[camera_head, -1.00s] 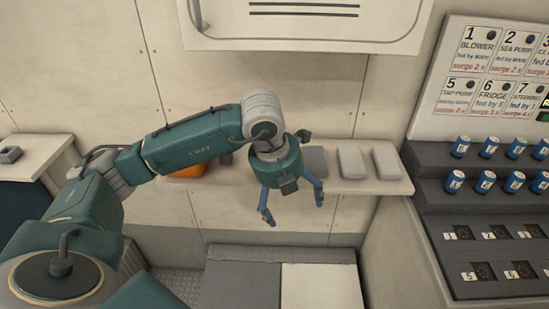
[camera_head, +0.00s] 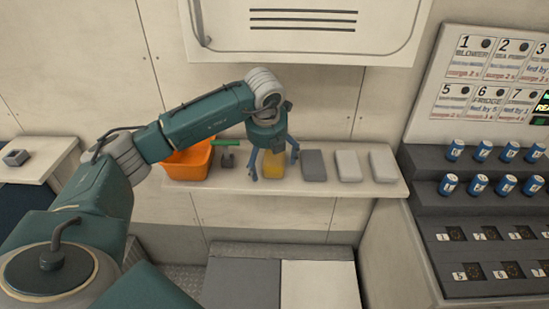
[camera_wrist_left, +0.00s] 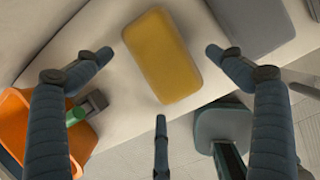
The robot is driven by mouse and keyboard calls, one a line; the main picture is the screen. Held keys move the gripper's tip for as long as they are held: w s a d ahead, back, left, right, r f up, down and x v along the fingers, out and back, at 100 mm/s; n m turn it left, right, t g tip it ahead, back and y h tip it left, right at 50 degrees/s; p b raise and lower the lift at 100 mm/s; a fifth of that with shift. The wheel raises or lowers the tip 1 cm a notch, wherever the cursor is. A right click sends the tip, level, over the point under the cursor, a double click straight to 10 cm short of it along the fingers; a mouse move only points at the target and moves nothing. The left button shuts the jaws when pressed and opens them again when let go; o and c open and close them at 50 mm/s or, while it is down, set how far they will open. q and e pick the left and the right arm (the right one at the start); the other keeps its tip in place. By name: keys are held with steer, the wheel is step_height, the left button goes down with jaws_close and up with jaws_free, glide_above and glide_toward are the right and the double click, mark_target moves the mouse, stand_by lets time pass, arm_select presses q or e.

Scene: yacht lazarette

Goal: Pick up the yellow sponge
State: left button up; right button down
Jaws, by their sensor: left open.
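The yellow sponge (camera_head: 274,166) lies on the wall shelf, partly hidden behind my left gripper in the head view. In the left wrist view the whole sponge (camera_wrist_left: 162,55) shows as a rounded yellow block lying flat on the pale shelf. My left gripper (camera_head: 274,172) is open and empty above the sponge, pointing down. In the wrist view its fingers (camera_wrist_left: 160,75) are spread, with the sponge between and beyond the two upper fingertips, and no finger visibly grips it. My right gripper is not in view.
An orange bin (camera_head: 188,162) and a small grey item with a green handle (camera_head: 226,144) are left of the sponge. A dark grey block (camera_head: 314,164) and two pale blocks (camera_head: 348,166) (camera_head: 383,166) are to its right. The shelf (camera_head: 300,187) has a narrow front edge.

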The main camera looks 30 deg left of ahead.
arm_select(q)
steer(key=shift+w+a+r, duration=0.1)
steer(key=shift+w+a, duration=0.25)
steer(key=shift+w, duration=0.3)
steer(key=shift+w+a+f+p, duration=0.15)
steer(key=shift+f+p, duration=0.15)
steer(key=shift+p, duration=0.2)
steer(key=shift+w+f, duration=0.1)
steer(key=shift+f, duration=0.3)
steer(key=shift+c, duration=0.5)
steer(key=c, duration=0.9)
steer(key=shift+c, duration=0.2)
